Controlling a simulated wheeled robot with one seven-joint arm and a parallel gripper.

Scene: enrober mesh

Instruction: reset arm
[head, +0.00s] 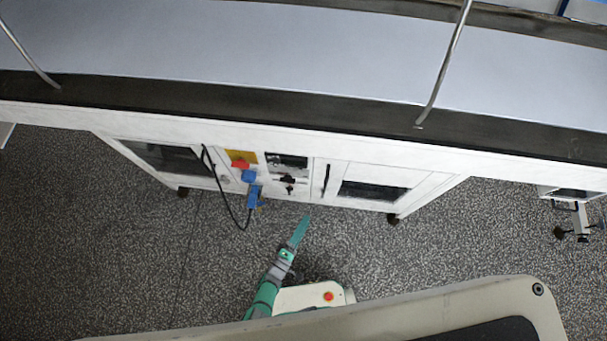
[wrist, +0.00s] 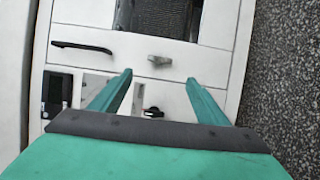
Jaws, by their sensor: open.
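My gripper (wrist: 158,84) shows in the wrist view as two green fingers set wide apart with nothing between them. It faces the white front of a machine cabinet (wrist: 120,65). In the head view my gripper (head: 302,222) is small, at the end of my green and grey arm, low in the middle of the picture. It hangs over the floor in front of the cabinet (head: 400,173). The gap between the fingers is hard to see in the head view. I cannot tell how far the fingertips are from the cabinet.
The cabinet carries a black handle (head: 326,180), a blue plug (head: 253,197) with a hanging black cable (head: 226,198), and a red and yellow switch (head: 240,161). A pale conveyor belt (head: 250,50) with bent metal rods (head: 445,62) runs above. The speckled floor (head: 130,240) is clear at left.

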